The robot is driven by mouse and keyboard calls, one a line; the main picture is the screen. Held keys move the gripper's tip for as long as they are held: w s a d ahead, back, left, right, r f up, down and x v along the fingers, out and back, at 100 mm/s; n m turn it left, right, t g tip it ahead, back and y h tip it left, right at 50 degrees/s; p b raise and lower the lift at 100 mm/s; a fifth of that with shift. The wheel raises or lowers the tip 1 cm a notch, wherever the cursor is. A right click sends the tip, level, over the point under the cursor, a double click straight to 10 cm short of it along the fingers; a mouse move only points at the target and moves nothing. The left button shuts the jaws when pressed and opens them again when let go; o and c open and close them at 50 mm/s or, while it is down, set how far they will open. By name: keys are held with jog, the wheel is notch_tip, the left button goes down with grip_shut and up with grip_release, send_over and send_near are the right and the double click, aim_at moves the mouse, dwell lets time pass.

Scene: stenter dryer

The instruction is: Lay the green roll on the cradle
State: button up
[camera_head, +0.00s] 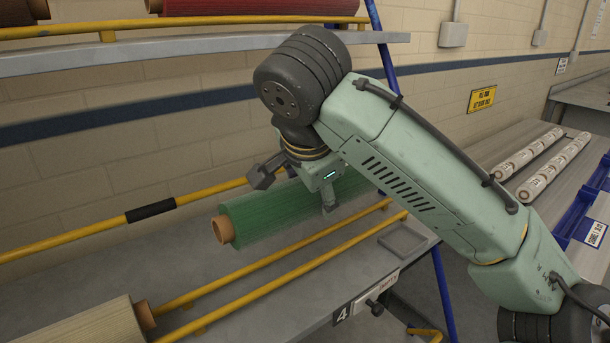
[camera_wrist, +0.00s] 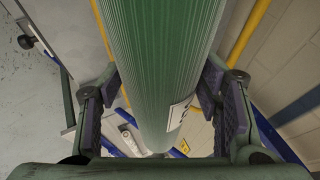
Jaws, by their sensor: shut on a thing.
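The green roll (camera_head: 268,215) has a brown core showing at its left end. My gripper (camera_head: 328,196) is shut on it from above, near its right part; the arm hides the far end. In the wrist view the green roll (camera_wrist: 160,60) runs between the two fingers of my gripper (camera_wrist: 160,112), with a white label on its side. The cradle appears to be the pair of yellow rails (camera_head: 280,277) along the grey shelf. The roll is over the shelf, behind these rails in the picture; I cannot tell its height above them.
A beige roll (camera_head: 85,329) lies at the lower left by the rails. Another yellow rail (camera_head: 80,238) with a black sleeve runs behind. A red roll (camera_head: 260,7) is on the upper shelf (camera_head: 180,52). A blue post (camera_head: 443,285) stands right of the shelf.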

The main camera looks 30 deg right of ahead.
jog(key=shift+s+f, duration=0.15)
jog(key=shift+f, duration=0.45)
jog(key=shift+f+b, duration=1.85)
jog(key=shift+f, duration=1.25)
jog(key=shift+f+b, duration=0.35)
jog(key=shift+f, duration=0.1)
jog(key=o, duration=1.8)
jog(key=shift+o, duration=0.2)
jog(key=v, duration=1.2)
